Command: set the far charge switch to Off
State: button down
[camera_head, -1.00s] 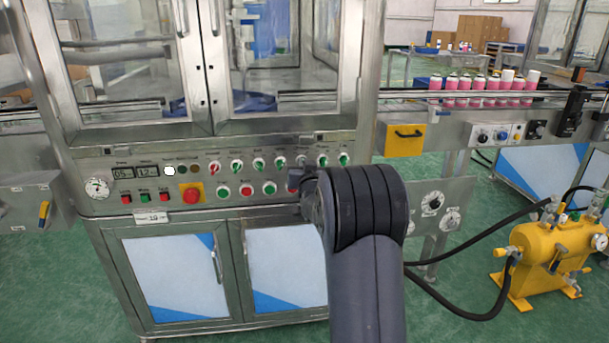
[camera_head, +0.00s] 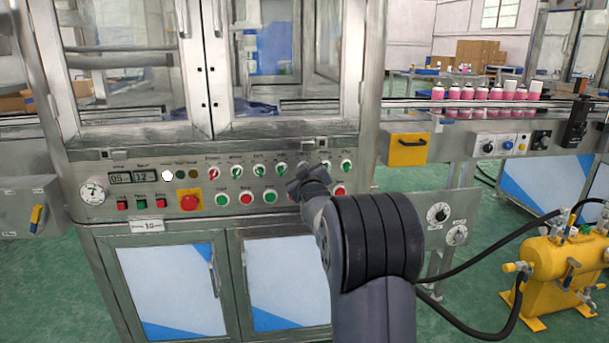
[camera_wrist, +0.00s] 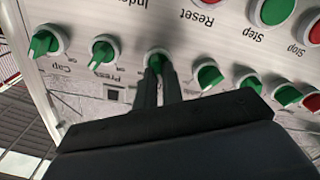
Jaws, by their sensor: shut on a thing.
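A row of green selector switches runs along the machine's front panel (camera_head: 100,213). In the wrist view my gripper (camera_wrist: 157,74) is shut on the handle of one green switch (camera_wrist: 158,54), its two fingers on either side. The jaws hide most of that handle, so its angle cannot be told, and its label is covered. The Press switch (camera_wrist: 103,51) and the Cap switch (camera_wrist: 47,41) are to the left in that view, both with slanted handles. In the head view my wrist (camera_head: 310,180) covers the gripped switch, third from the right end.
Another green switch (camera_wrist: 207,74) sits close to the right of the gripper in the wrist view. Red and green push buttons (camera_head: 246,197) line the row below. A yellow pump unit (camera_head: 560,275) with black hoses stands at the right. Pink cans (camera_head: 480,93) stand on the conveyor.

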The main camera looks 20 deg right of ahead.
dwell(0.4)
jog(key=c, duration=1.5)
grip_release()
jog(key=shift+c, duration=0.2)
jog(key=v, duration=1.1)
jog(key=shift+p, duration=0.4)
jog(key=shift+w, duration=0.25)
jog(key=x, duration=1)
jog(key=shift+w+b, duration=0.25)
jog(key=shift+b, duration=0.1)
jog(key=shift+s+d, duration=0.1)
jog(key=shift+s, duration=0.05)
